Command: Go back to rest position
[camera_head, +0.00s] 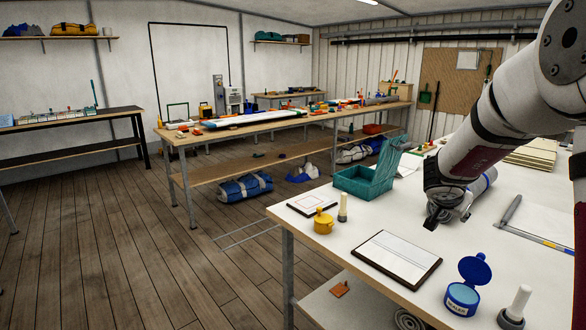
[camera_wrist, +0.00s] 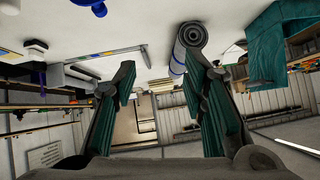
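My gripper (camera_head: 447,210) hangs at the end of my arm above the white-topped table on the right in the head view. In the wrist view my gripper (camera_wrist: 166,78) has its two green-padded fingers wide apart, with nothing between them. A rolled blue-and-white cylinder (camera_wrist: 188,45) shows beyond the fingertips. The same roll (camera_head: 482,183) lies partly behind my gripper in the head view. I cannot tell how far the fingers are from it.
The white table (camera_head: 400,215) bears a green open crate (camera_head: 365,182), a yellow pot (camera_head: 323,222), a clipboard (camera_head: 396,258), a blue lidded tub (camera_head: 462,297) and a marking tool (camera_head: 511,210). A long workbench (camera_head: 240,131) stands behind. The wooden floor (camera_head: 110,240) on the left is clear.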

